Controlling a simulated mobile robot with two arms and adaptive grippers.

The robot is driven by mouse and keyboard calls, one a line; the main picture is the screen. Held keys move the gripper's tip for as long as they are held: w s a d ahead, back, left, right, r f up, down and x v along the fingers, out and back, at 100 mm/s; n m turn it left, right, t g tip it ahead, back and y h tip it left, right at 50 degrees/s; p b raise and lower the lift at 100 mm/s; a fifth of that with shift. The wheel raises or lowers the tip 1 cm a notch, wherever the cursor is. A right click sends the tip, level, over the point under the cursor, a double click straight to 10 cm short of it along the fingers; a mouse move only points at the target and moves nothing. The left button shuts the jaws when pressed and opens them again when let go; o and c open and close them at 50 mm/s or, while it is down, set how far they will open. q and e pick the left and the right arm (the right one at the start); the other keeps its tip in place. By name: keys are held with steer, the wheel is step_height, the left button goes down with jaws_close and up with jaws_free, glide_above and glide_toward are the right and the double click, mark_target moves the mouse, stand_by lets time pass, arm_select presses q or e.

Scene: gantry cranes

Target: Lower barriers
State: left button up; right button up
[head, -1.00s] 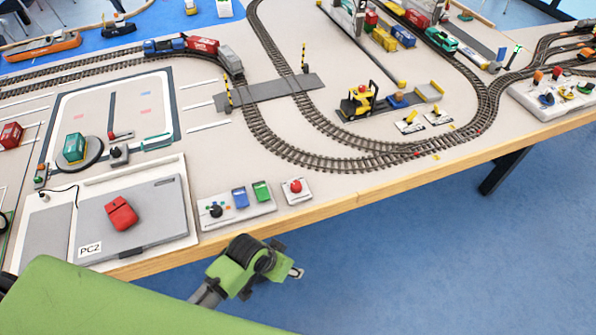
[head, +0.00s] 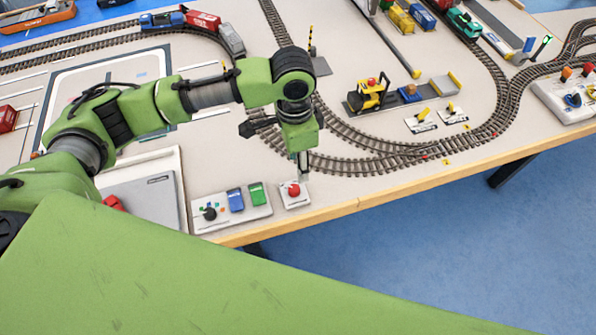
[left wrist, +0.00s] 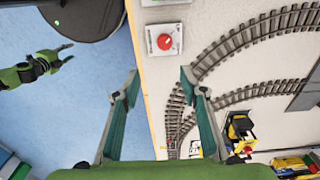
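One striped yellow-and-black barrier (head: 310,40) stands upright at the level crossing (head: 321,66) in the head view. The other barrier is hidden behind my left arm. A red round button (head: 294,189) sits on a small white plate (head: 300,202) near the table's front edge; it also shows in the left wrist view (left wrist: 164,41). My left gripper (head: 303,165) points down just behind the button, above the table, apart from it. In the left wrist view its two fingers (left wrist: 160,80) are spread and empty. My right gripper (left wrist: 68,54) shows there over the blue floor, its fingers apart.
A white panel (head: 262,213) with a black knob, a blue block and a green block lies left of the button. Curved tracks (head: 370,165) run behind it. The table edge (head: 400,184) is close.

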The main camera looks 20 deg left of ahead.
mark_target(294, 188)
arm_select(q)
steer(key=f, duration=0.4)
steer(key=a+f+p, duration=0.1)
steer(key=f, duration=0.7)
steer(key=shift+w+a+f+p, duration=0.15)
steer(key=shift+a+f+p, duration=0.05)
steer(key=shift+f+p, duration=0.15)
steer(key=c, duration=1.1)
